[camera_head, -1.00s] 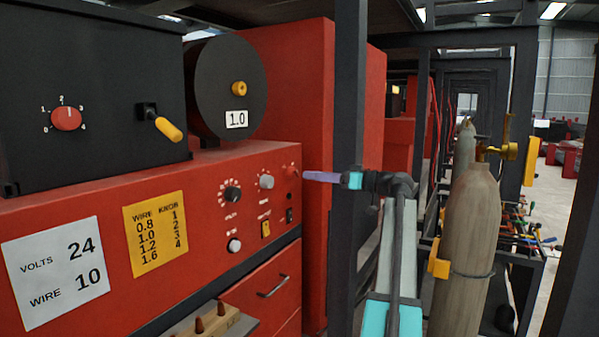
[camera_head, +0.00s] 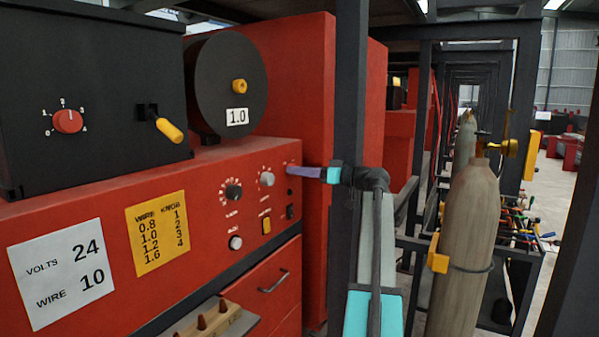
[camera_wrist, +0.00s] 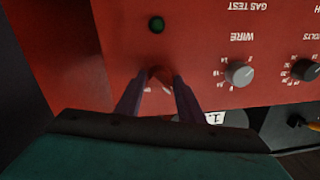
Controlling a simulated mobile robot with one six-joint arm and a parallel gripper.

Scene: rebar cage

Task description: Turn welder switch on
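The welder (camera_head: 120,215) is a red cabinet at the left, with knobs and switches on its front panel. My gripper (camera_head: 290,170) is at the panel's upper right corner in the head view. In the wrist view, which is upside down, my gripper (camera_wrist: 159,80) has its two purple fingers apart, one on each side of a small red knob (camera_wrist: 160,75). I cannot tell whether the fingers touch it. The fingers hide this knob in the head view. A dark green round light (camera_wrist: 157,25) sits beside it on the panel.
A grey WIRE knob (camera_wrist: 239,73) and a black VOLTS knob (camera_wrist: 305,69) are close by. A yellow switch (camera_head: 266,226) is lower on the panel. A dark post (camera_head: 348,100) stands next to my arm. A gas cylinder (camera_head: 466,240) stands right of it.

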